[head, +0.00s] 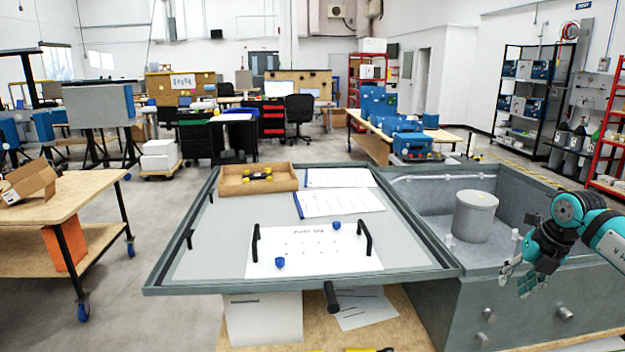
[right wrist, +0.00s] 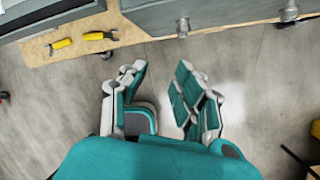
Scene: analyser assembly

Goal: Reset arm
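My right arm (head: 570,215), teal and dark grey, comes in from the right edge in the head view. My right gripper (head: 516,280) is at its end, by the front right of the grey analyser box (head: 490,308). In the right wrist view my right gripper (right wrist: 162,88) has its two fingers apart with only floor showing between them. It is open and empty. My left arm and left gripper are not in view.
The analyser's lid panel (head: 190,262) lies open at the left, bearing a wooden tray (head: 228,188), papers and blue caps (head: 279,263). A grey cylinder (head: 474,217) stands inside the box. Yellow-handled tools (right wrist: 62,44) lie on the wooden bench (right wrist: 40,55). Floor below the gripper is clear.

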